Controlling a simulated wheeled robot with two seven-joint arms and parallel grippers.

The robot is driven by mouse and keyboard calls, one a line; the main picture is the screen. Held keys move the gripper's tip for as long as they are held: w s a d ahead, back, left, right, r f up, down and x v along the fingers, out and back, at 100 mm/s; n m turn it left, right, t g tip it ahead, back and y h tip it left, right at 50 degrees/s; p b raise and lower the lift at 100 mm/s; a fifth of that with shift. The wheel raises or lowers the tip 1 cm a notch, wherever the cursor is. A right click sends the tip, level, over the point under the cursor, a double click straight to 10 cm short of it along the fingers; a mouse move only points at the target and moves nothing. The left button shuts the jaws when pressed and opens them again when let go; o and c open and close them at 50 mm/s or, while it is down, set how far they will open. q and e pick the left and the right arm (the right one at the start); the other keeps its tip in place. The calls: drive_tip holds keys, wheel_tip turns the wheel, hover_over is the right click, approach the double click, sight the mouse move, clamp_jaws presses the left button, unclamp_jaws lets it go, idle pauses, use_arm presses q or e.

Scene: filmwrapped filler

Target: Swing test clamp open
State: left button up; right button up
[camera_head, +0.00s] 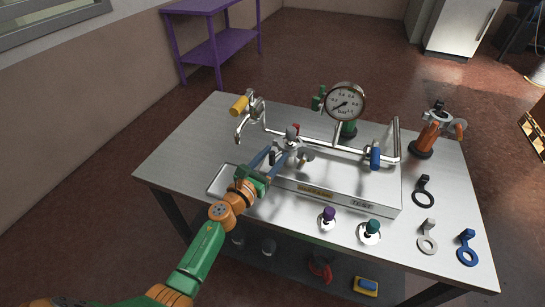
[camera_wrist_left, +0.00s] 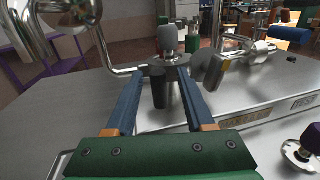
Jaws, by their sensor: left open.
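A small metal clamp-like fitting (camera_head: 291,143) with a grey top sits on the pipework above the bench's front box; I take it as the test clamp, but its state is too small to tell. My left gripper (camera_head: 274,157) reaches it from the front left, open. In the left wrist view, the open blue fingers (camera_wrist_left: 161,82) stand on either side of a short black upright handle (camera_wrist_left: 158,90), with gaps showing. A grey knob (camera_wrist_left: 167,40) with a red part below stands just beyond. My right gripper is out of view.
A pressure gauge (camera_head: 346,101) stands behind the bent metal pipes. Blue (camera_head: 375,157) and yellow (camera_head: 239,105) handles flank the fitting. Purple (camera_head: 328,214) and teal (camera_head: 371,227) knobs stand in front. Loose rings lie on the bench's right; its left surface (camera_head: 185,145) is mostly clear.

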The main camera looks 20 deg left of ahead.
use_arm(q)
clamp_jaws()
drive_tip(key=shift+a, duration=0.1)
idle(1.3)
